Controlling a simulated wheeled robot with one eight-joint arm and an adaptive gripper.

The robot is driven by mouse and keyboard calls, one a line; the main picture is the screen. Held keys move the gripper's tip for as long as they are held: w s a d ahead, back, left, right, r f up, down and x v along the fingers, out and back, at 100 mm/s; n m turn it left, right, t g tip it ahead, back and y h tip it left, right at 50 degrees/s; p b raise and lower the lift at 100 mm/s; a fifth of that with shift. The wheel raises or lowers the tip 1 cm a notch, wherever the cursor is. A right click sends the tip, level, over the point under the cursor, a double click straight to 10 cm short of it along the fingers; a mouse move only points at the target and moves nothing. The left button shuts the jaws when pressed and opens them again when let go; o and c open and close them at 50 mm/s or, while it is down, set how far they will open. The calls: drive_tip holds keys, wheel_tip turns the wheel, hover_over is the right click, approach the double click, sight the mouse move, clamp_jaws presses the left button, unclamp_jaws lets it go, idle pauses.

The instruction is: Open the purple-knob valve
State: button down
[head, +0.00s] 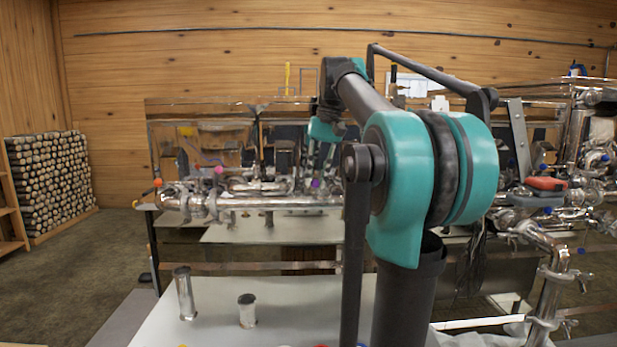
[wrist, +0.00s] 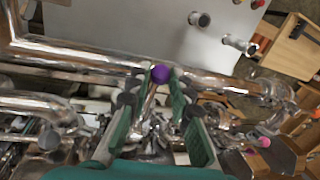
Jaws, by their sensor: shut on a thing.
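The purple knob (wrist: 161,73) of the valve sits between my gripper's fingertips in the wrist view, at the end of a thin metal lever. My gripper (wrist: 160,85) has its green-padded fingers on either side of the knob and is shut on it. In the head view the purple knob (head: 316,183) shows on the shiny horizontal pipe, left of my arm. My gripper (head: 322,150) comes down to it from above, partly hidden by my own arm. The valve body is mostly hidden.
Other knobs stand on the pipework, including a pink one (head: 219,170) and an orange one (head: 158,182). Two metal cylinders (head: 185,293) (head: 247,310) stand on the pale table in front. Pipes crowd the right side. Stacked logs (head: 55,185) stand far left, with open floor nearby.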

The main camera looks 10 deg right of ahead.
drive_tip(key=shift+s+d+n, duration=0.15)
drive_tip(key=shift+d+n, duration=0.5)
drive_tip(key=shift+n, duration=0.05)
drive_tip(key=c, duration=1.6)
unclamp_jaws()
drive_tip(key=shift+c, duration=0.2)
drive_tip(key=shift+r, duration=0.1)
wheel_tip(320, 180, up, 12)
drive_tip(key=d, duration=0.2)
drive_tip(key=shift+d+f, duration=0.2)
